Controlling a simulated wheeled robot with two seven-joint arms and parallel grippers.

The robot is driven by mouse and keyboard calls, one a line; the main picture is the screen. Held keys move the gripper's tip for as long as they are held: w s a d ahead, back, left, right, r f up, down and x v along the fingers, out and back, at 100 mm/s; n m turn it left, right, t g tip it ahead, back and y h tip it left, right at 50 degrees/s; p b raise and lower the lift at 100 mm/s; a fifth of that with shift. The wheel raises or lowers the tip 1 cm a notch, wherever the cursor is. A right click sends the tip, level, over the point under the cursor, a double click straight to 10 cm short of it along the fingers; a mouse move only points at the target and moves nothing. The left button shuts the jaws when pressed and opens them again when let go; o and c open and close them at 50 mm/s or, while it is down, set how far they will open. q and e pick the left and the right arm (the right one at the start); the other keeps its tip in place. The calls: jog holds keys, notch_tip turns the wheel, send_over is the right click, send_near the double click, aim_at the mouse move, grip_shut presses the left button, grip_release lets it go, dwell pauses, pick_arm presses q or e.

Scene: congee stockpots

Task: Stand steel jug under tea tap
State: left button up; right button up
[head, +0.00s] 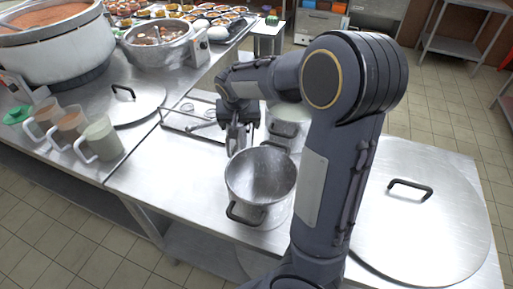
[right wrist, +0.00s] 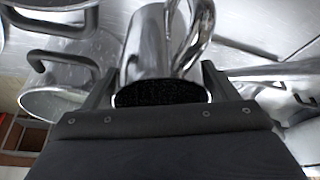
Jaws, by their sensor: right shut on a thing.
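The steel jug (right wrist: 150,50) is between the two fingers of my right gripper (right wrist: 160,88) in the right wrist view. Its dark open mouth faces the gripper's palm, and its curved steel handle (right wrist: 202,25) is on the right. In the head view my right gripper (head: 240,126) is behind the steel pot, and the jug (head: 235,143) shows only in part below it. I cannot tell whether the jug touches the counter. I cannot make out a tea tap in either view. My left gripper is not in view.
A steel pot with black handles (head: 260,182) stands just in front of the jug. A large lid (head: 420,225) lies right. Mugs (head: 101,140) stand left. The counter's front left is clear.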

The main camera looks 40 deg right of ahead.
aim_at(241, 142)
notch_tip(241, 142, down, 8)
jog(key=shift+r, duration=0.15)
dwell(0.3)
jog(key=shift+b, duration=0.3)
jog(key=o, duration=0.8)
